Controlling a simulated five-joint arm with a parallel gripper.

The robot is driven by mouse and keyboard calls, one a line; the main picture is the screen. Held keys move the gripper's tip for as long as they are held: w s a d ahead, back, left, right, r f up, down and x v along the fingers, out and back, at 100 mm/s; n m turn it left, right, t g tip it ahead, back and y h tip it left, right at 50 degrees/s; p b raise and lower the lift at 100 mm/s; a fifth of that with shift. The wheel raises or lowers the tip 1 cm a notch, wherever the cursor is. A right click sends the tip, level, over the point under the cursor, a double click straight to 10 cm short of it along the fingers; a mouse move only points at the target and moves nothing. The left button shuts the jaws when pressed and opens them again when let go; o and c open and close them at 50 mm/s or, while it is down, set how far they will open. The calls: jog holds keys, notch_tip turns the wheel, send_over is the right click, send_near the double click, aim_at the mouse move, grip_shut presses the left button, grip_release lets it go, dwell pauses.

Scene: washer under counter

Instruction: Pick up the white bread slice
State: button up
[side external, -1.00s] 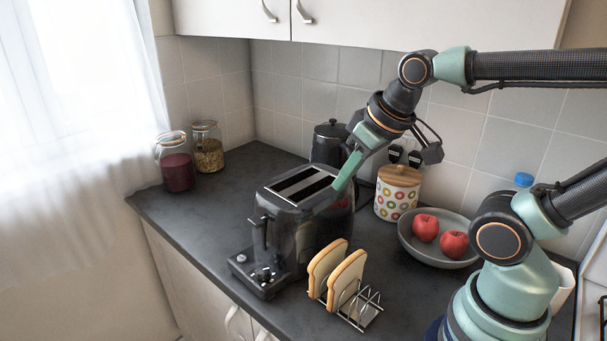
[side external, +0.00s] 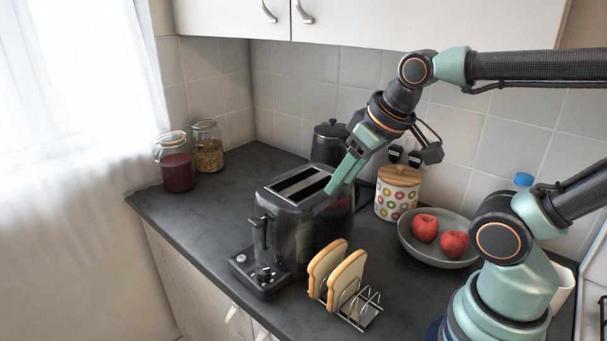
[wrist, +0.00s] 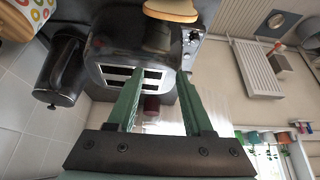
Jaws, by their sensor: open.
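Two white bread slices with brown crusts stand upright in a wire toast rack (side external: 368,309) on the counter: a left slice (side external: 325,264) and a right slice (side external: 347,279). In the wrist view, bread (wrist: 171,9) shows at the top edge, cut off by the frame. My gripper (side external: 331,190) has green fingers and points down at the right end of the black toaster's top, behind and above the rack. In the wrist view, my gripper (wrist: 159,73) is open and empty, with the toaster slots showing between and beyond the fingers.
The black toaster (side external: 297,240) stands left of and behind the rack. A dotted canister (side external: 396,199) and a bowl (side external: 466,262) with two red apples are behind it on the right. Two glass jars stand at the back left. The counter's left stretch is clear.

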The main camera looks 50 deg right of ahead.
aim_at(329, 248)
jog(key=f+m+g, duration=0.1)
jog(key=f+m, duration=0.4)
jog(key=m, duration=0.1)
jog(key=w+a+f+m+g, duration=0.1)
jog(key=f+m+g, duration=0.1)
jog(key=f+m, duration=0.3)
jog(key=f+m+g, duration=0.2)
jog(key=f+m, duration=0.4)
jog(key=m, duration=0.1)
jog(key=shift+w+a+m, duration=0.2)
jog(key=shift+a+m, duration=0.05)
jog(key=shift+m, duration=0.05)
jog(key=shift+c, duration=0.3)
grip_shut()
dwell(1.2)
